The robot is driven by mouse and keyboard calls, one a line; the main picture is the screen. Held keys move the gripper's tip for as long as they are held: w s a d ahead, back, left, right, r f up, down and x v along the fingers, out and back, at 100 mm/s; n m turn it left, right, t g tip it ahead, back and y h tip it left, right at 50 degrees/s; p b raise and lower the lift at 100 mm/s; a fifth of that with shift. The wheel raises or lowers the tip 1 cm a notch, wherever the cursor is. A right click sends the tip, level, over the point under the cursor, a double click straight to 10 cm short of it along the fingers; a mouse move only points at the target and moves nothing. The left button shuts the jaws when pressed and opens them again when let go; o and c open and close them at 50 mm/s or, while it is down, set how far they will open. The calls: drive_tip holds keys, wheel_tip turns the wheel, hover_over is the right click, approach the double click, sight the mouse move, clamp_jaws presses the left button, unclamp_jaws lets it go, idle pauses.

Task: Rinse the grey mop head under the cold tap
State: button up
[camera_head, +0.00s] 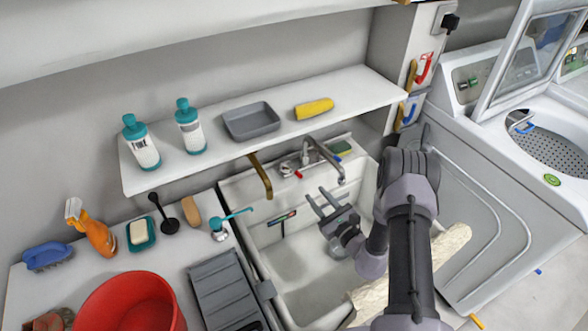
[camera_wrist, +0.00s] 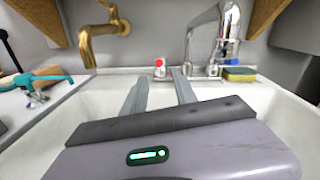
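No clearly grey mop head shows in either view. A long, cream, rough-textured piece (camera_head: 452,243) lies along the sink's front right side, partly hidden behind my arm; I cannot tell what it is. A brass tap (camera_head: 261,176) stands at the sink's back left and also shows in the wrist view (camera_wrist: 100,38). A chrome tap (camera_head: 322,158) stands to its right and also shows in the wrist view (camera_wrist: 212,42).
A red-topped knob (camera_wrist: 159,66) and a yellow-green sponge (camera_wrist: 239,74) sit on the sink's back ledge. A red bucket (camera_head: 130,303) and grey rack (camera_head: 224,292) stand left. A shelf (camera_head: 270,138) overhangs the back. A washing machine (camera_head: 485,190) stands right.

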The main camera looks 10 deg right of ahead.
sight(293, 168)
drive_tip(key=b+x, duration=0.3)
drive_tip(key=x, duration=1.1)
drive_tip(key=shift+a, duration=0.1)
drive_tip(key=shift+f, duration=0.1)
clamp_jaws()
idle(0.6)
